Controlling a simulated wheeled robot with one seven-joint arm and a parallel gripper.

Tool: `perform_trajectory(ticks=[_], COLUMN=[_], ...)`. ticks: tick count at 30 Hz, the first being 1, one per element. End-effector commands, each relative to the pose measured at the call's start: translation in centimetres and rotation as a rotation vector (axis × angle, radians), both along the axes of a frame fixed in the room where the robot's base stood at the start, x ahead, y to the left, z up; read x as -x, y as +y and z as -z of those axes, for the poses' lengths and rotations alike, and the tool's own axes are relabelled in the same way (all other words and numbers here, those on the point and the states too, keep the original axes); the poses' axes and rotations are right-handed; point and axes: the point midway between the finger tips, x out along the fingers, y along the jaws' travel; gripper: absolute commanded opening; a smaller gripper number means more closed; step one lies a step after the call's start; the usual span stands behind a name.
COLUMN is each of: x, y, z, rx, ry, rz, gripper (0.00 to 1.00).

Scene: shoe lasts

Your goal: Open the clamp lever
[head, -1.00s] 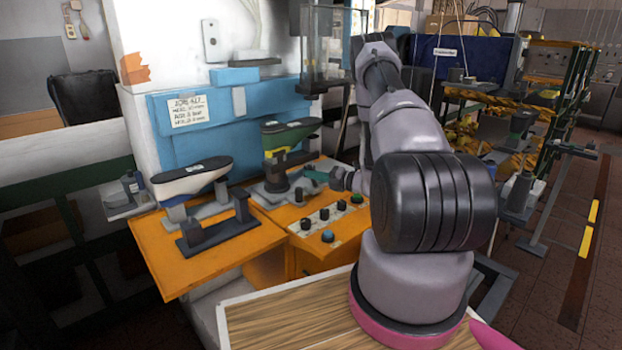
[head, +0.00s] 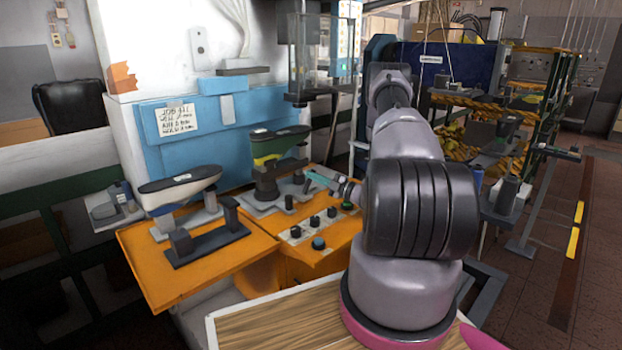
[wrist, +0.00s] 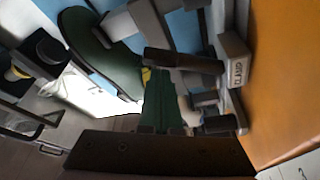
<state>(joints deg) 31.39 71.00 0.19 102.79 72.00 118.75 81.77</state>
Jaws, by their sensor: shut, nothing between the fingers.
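The clamp lever appears to be the dark bar (wrist: 184,62) in the wrist view, lying across the picture just beyond my fingertips. It runs to a grey block (wrist: 236,70) with lettering that seems to read "CLAMP". My gripper (wrist: 160,78), with dark green fingers, is shut and empty, its tips close to the lever's left end; I cannot tell if they touch. In the head view my gripper (head: 314,177) is a small teal shape right of the clamping stand (head: 268,192), which carries a green-and-black shoe last (head: 277,145). The lever is not distinct there.
The stand is on an orange bench (head: 202,268) before a blue panel. A second shoe last (head: 178,187) and a dark fixture (head: 208,243) are to the left. A shelf rack (head: 545,95) stands at right, beside open floor.

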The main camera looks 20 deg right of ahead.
Motion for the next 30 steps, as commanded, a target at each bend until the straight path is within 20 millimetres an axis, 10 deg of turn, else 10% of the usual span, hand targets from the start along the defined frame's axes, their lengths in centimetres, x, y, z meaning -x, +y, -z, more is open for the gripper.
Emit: perform_trajectory(ticks=[30], x=[2.2], y=[-2.3], z=[0.7], rx=[0.001], ry=[0.001], rz=[0.006], gripper=[0.0])
